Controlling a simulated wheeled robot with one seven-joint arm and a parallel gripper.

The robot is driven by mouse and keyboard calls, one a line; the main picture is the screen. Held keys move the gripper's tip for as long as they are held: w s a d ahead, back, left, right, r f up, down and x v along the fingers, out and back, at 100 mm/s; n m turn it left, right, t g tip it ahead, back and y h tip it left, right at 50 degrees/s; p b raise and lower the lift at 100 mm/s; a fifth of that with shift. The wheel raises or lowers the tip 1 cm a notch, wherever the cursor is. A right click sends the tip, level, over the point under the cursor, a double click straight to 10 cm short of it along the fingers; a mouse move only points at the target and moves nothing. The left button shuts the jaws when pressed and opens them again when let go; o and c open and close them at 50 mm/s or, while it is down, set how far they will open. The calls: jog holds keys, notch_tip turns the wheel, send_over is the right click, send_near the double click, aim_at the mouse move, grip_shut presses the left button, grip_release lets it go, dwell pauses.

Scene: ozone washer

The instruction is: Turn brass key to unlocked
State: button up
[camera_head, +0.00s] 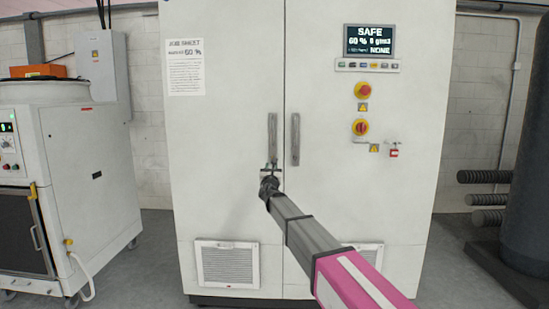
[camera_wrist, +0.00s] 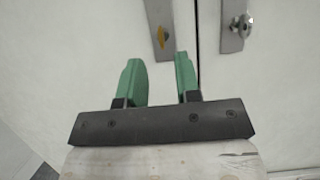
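The brass key (camera_wrist: 161,37) shows in the wrist view as a small yellow piece on a metal plate (camera_wrist: 160,12) on the left door. My gripper (camera_wrist: 158,62) has two green fingers spread apart, with nothing between them. The key lies just beyond the fingertips in the picture, in line with the gap, and I see no contact. In the head view my gripper (camera_head: 270,169) is in front of the cabinet, just below the left door handle (camera_head: 272,137). The key cannot be made out there. Its exact turn is too small to tell.
A second metal plate (camera_wrist: 236,22) with a round lock is on the right door. The tall white cabinet (camera_head: 225,125) has a display (camera_head: 369,41) reading SAFE, and a red knob (camera_head: 362,90). A white machine (camera_head: 88,160) stands left; a dark cylinder (camera_head: 527,180) stands right.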

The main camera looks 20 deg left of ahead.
jog(key=x, duration=0.9)
jog(key=shift+w, duration=0.1)
grip_shut()
